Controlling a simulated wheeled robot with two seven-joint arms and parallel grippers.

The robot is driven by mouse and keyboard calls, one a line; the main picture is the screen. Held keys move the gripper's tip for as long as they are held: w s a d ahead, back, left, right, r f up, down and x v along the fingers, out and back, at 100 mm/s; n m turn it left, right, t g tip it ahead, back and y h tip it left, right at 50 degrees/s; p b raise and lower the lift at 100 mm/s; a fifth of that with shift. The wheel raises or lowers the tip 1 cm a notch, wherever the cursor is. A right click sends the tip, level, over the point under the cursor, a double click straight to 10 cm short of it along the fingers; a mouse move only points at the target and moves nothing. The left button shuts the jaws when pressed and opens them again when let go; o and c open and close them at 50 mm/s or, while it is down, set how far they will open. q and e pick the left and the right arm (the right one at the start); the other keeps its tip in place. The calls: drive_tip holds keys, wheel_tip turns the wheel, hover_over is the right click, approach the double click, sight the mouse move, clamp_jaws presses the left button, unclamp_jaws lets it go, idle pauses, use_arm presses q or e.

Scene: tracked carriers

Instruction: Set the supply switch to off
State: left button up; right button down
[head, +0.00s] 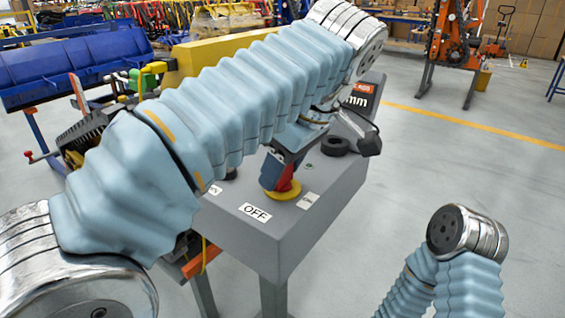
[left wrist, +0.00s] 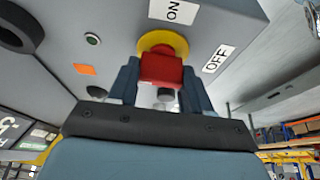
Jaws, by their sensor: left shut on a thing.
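The supply switch has a red handle (head: 288,183) on a round yellow plate (head: 272,193), on top of a grey cabinet (head: 330,185). My left gripper (head: 281,172) reaches down from above and is shut on the red handle. In the left wrist view, the red handle (left wrist: 161,68) sits between the two blue fingers, in front of the yellow plate (left wrist: 176,41). An OFF label (left wrist: 219,60) and an ON label (left wrist: 173,11) lie beside the plate. The OFF label (head: 255,212) faces front in the head view. The handle's exact pointing direction is partly hidden by the fingers.
A black round knob (head: 335,146) and a dark box with a display (head: 362,98) stand farther back on the cabinet. My left arm covers the cabinet's left part. A blue machine (head: 80,65) stands at the left. Open floor lies to the right.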

idle(0.4)
use_arm(q)
drive_tip(key=o, duration=1.1)
drive_tip(key=shift+c, duration=0.2)
